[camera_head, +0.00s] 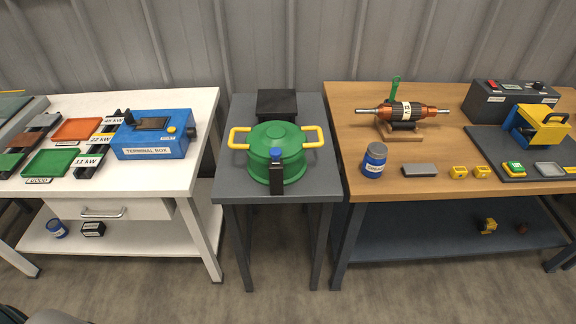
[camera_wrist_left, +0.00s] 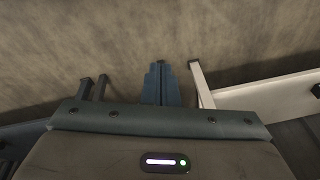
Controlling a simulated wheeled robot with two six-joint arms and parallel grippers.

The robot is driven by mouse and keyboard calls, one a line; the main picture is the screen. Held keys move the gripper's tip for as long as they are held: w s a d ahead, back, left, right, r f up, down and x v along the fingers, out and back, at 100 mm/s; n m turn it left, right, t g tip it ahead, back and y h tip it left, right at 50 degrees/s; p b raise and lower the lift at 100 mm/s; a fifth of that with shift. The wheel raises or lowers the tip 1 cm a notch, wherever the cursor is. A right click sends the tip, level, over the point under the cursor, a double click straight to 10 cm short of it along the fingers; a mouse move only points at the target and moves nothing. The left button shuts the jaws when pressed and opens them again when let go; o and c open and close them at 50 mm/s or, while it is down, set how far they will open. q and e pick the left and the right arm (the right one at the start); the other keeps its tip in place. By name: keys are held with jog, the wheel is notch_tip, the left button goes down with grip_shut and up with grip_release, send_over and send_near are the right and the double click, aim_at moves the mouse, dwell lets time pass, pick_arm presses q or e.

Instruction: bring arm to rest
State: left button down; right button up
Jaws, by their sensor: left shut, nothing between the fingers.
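My left gripper (camera_wrist_left: 161,84) shows in the left wrist view, its two blue-grey fingers together with nothing between them. Beyond the fingers is the bare grey floor. The gripper is away from every object on the tables. In the head view neither gripper shows. A small dark rounded shape at the bottom left edge of that view may be part of my arm; I cannot tell. My right gripper is not in view.
A white table (camera_head: 205,127) with a blue terminal box (camera_head: 152,151) stands left. A grey stand (camera_head: 318,190) holds a green round housing (camera_head: 291,134) with yellow handles. A wooden-topped bench (camera_head: 345,105) with a rotor (camera_head: 428,111) stands right. The floor in front is clear.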

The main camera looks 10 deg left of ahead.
pick_arm(q)
jog(key=s+a+f+g, duration=0.1)
jog(key=s+f, duration=1.7)
jog(key=shift+f, duration=0.25)
jog(key=shift+a, duration=0.1)
